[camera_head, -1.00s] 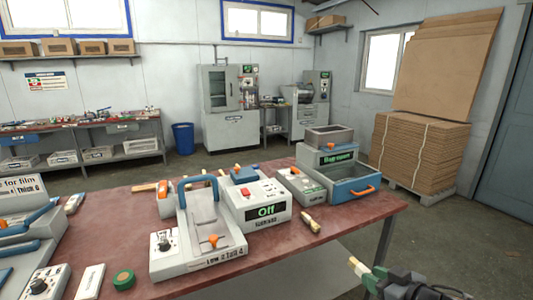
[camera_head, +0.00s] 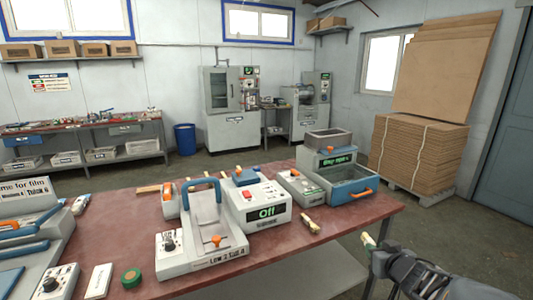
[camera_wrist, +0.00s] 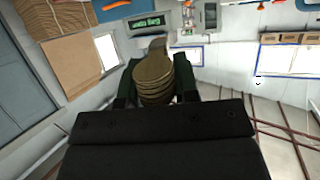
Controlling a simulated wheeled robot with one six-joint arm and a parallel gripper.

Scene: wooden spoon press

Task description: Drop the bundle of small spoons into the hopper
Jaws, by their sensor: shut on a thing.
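My gripper (camera_wrist: 155,92) is shut on the bundle of small spoons (camera_wrist: 153,72), a stack of brownish bowls between two dark fingers in the wrist view. In the head view my gripper (camera_head: 373,246) is at the lower right, off the table's front edge, with a pale bundle tip showing at its end. The hopper appears to be the grey open-topped box (camera_head: 330,136) on the machine at the table's right end. The gripper is apart from it, nearer the camera.
Below the hopper are a green-lettered display (camera_head: 336,161) and a blue tray with an orange handle (camera_head: 362,191). A small pale item (camera_head: 310,222) lies on the red table (camera_head: 120,235). The "Off" machine (camera_head: 262,207) stands left of it.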

